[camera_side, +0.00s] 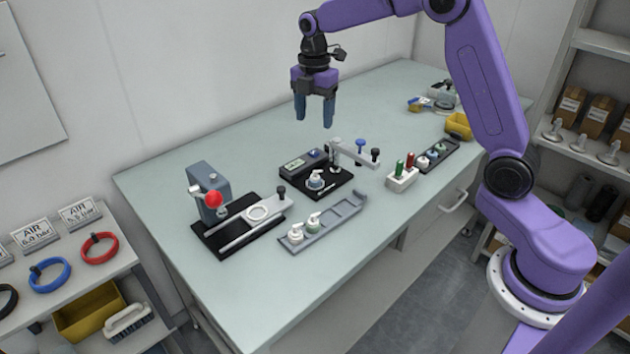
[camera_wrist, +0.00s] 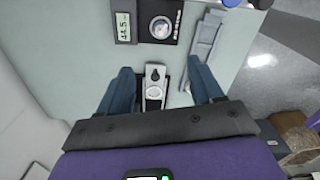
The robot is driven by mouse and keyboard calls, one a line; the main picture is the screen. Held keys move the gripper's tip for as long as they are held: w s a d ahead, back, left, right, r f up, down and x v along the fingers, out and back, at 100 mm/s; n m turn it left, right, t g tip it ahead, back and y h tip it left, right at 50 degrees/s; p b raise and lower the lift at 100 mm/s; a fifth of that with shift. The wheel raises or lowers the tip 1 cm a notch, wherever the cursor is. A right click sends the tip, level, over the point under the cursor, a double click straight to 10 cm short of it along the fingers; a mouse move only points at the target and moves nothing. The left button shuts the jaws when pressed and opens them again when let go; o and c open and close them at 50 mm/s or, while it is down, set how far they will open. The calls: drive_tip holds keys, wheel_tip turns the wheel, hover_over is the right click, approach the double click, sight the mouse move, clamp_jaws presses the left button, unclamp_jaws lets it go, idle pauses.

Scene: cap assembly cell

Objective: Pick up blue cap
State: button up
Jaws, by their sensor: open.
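My gripper (camera_side: 315,118) is open and empty, fingers pointing down, high above the back part of the bench. Its two blue-grey fingers frame the wrist view (camera_wrist: 158,70), with nothing held between them. A small blue-topped part (camera_side: 435,152), which may be the blue cap, sits in the dark tray (camera_side: 450,143) at the right of the bench, well to the right of my gripper. It is too small to be sure of. A separate blue knob (camera_side: 361,145) stands near the middle fixture. I cannot make out the blue cap clearly in the wrist view.
A black-based fixture with a red ball (camera_side: 214,199) stands at the front left. A middle station (camera_side: 316,181) with a display holds a pump-topped part. A grey tray (camera_side: 342,216) holds two pump-topped parts. A white block (camera_side: 402,180) carries green and red pegs. A yellow bin (camera_side: 458,124) stands farther right.

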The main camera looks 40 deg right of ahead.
hover_over(315, 171)
drive_tip(key=f, duration=1.1)
drive_tip(key=shift+w+d+f, duration=0.2)
drive_tip(key=shift+w+d, duration=0.05)
drive_tip(key=shift+s+a+f, duration=0.1)
drive_tip(key=shift+s+f, duration=0.05)
drive_tip(key=shift+f, duration=1.4)
drive_tip(key=shift+s+a+f, duration=0.1)
drive_tip(key=shift+f, duration=1.45)
drive_tip(key=shift+c, duration=0.4)
drive_tip(key=c, duration=0.8)
